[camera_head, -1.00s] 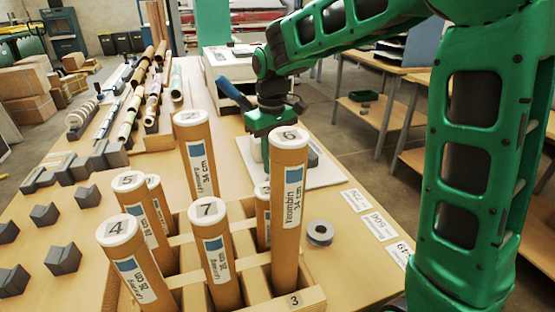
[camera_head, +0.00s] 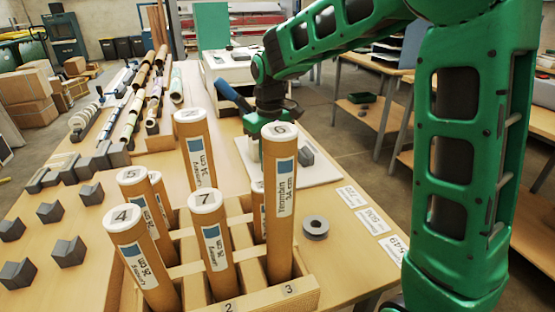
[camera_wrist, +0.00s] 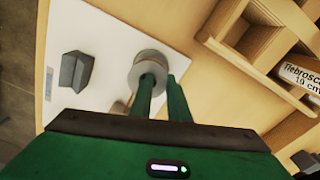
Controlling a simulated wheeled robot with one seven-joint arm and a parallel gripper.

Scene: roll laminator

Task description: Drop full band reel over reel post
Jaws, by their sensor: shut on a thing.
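In the wrist view, a round grey reel (camera_wrist: 149,70) with a pale rim sits at the tips of my gripper (camera_wrist: 160,92). The two green fingers are close together and shut on it. It is held over a white board (camera_wrist: 100,30). A small tan and grey piece (camera_wrist: 121,106) shows partly below the reel; I cannot tell if it is the post. In the head view, my gripper (camera_head: 257,145) points down over the white board (camera_head: 322,174), and the held reel is hidden behind the cardboard tubes.
A wooden rack (camera_head: 255,300) with several numbered cardboard tubes (camera_head: 281,200) stands in front. A loose grey ring (camera_head: 316,227) lies right of it. A dark grey block (camera_wrist: 75,71) sits on the board beside the held reel. Paper labels (camera_head: 372,220) lie along the right edge.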

